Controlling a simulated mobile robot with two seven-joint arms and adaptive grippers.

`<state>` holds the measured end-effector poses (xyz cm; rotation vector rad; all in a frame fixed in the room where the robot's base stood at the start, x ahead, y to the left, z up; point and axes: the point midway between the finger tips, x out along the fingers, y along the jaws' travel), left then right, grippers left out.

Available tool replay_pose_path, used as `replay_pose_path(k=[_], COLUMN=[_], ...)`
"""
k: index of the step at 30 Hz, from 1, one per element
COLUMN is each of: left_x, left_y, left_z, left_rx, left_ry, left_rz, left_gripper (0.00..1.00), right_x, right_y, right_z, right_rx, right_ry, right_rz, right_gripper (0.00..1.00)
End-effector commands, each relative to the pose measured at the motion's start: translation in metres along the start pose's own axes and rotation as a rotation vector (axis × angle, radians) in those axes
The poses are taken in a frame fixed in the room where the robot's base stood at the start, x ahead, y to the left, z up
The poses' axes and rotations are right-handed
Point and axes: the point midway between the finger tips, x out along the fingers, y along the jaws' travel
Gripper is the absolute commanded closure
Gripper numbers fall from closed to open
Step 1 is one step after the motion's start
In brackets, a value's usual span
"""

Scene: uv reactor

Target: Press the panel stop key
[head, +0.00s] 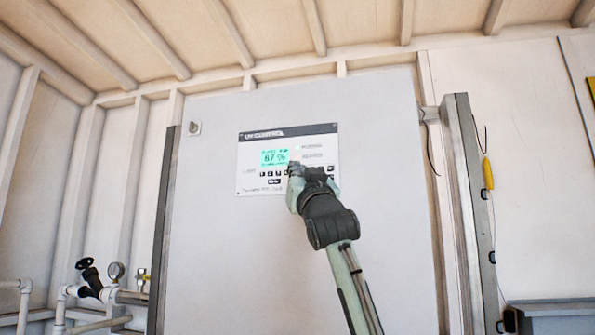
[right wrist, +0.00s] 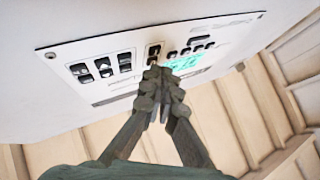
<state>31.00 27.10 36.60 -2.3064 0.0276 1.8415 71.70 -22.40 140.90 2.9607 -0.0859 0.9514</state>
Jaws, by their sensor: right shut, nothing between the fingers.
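The UV control panel (head: 248,151) is a white plate with a dark header, high on the pale cabinet front. Its lit green screen (head: 275,157) sits above a row of small black keys (head: 273,174). My right gripper (head: 295,168) is shut and empty in front of the panel's right half, hiding some keys. In the right wrist view the panel (right wrist: 70,60) shows turned over, and the closed fingertips (right wrist: 160,76) are close by a dark key (right wrist: 154,50). I cannot tell whether they touch, or which key is stop. My left gripper is out of view.
The cabinet door (head: 225,255) around the panel is flat and clear. Pipes with a black valve handle (head: 88,275) and a gauge (head: 116,270) are at the lower left.

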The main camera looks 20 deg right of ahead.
Motion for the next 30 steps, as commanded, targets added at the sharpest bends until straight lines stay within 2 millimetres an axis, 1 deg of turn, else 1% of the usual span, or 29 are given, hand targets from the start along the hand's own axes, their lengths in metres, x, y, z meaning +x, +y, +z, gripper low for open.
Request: replay_pose_path(k=[13, 22, 30], left_x=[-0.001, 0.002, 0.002], left_y=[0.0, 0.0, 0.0], left_z=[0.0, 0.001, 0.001], left_rx=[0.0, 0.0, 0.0], left_ry=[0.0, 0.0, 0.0], left_rz=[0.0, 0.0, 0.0], left_gripper=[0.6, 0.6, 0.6], right_x=[0.002, -0.006, -0.007], right_y=[0.002, -0.004, -0.005], right_z=[0.002, -0.004, -0.005], right_rx=[0.0, 0.0, -0.001], right_ry=[0.0, 0.001, 0.0], right_rz=[0.0, 0.0, 0.0], right_gripper=[1.0, 1.0, 1.0])
